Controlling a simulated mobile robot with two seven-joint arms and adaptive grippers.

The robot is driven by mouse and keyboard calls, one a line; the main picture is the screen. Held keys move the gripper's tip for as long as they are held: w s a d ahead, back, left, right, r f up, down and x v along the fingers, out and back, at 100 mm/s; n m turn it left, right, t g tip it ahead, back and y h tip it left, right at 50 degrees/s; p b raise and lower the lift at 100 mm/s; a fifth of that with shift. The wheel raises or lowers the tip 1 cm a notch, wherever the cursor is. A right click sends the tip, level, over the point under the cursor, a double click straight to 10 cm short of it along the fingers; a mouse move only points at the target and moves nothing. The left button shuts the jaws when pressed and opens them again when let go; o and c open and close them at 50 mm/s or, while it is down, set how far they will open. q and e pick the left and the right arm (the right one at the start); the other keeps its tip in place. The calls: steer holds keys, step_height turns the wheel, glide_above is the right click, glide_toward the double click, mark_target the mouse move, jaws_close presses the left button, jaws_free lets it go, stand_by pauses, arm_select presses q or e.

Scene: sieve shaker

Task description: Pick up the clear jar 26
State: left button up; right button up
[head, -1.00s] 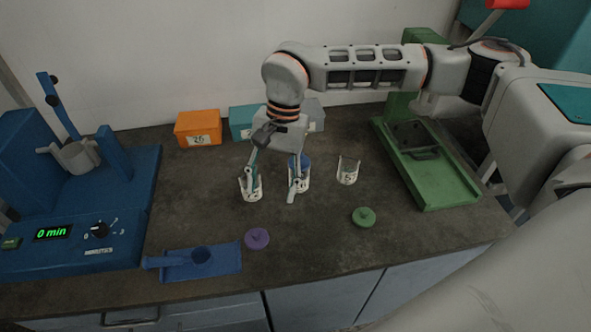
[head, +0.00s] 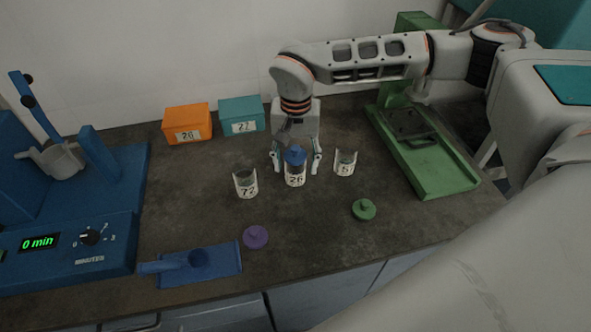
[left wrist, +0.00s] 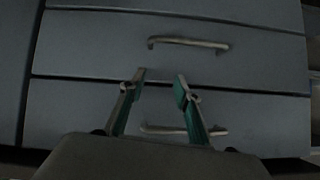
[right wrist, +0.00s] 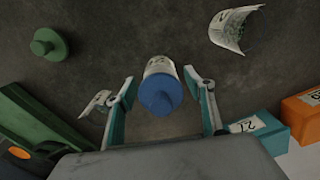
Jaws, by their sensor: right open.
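The clear jar 26 (head: 295,179) stands upright on the dark worktop with a blue lid (head: 295,156) on it. Its label faces the head camera. My right gripper (head: 296,168) is open, with one finger on each side of the jar. In the right wrist view the jar's blue lid (right wrist: 160,92) lies between the two spread fingertips (right wrist: 164,82), with a gap visible on both sides. My left gripper (left wrist: 160,75) is open and empty in front of grey drawers, seen only in the left wrist view.
Open jar 72 (head: 245,184) stands left of jar 26, and another open jar (head: 344,163) stands close on the right. Purple (head: 255,237) and green (head: 363,209) lids lie in front. Orange (head: 187,123) and teal (head: 242,116) boxes stand behind. A green device (head: 430,160) is at right.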

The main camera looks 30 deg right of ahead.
steer(key=shift+f, duration=0.35)
steer(key=shift+c, duration=0.3)
steer(key=c, duration=1.1)
steer(key=shift+c, duration=0.2)
steer(key=shift+r, duration=0.15)
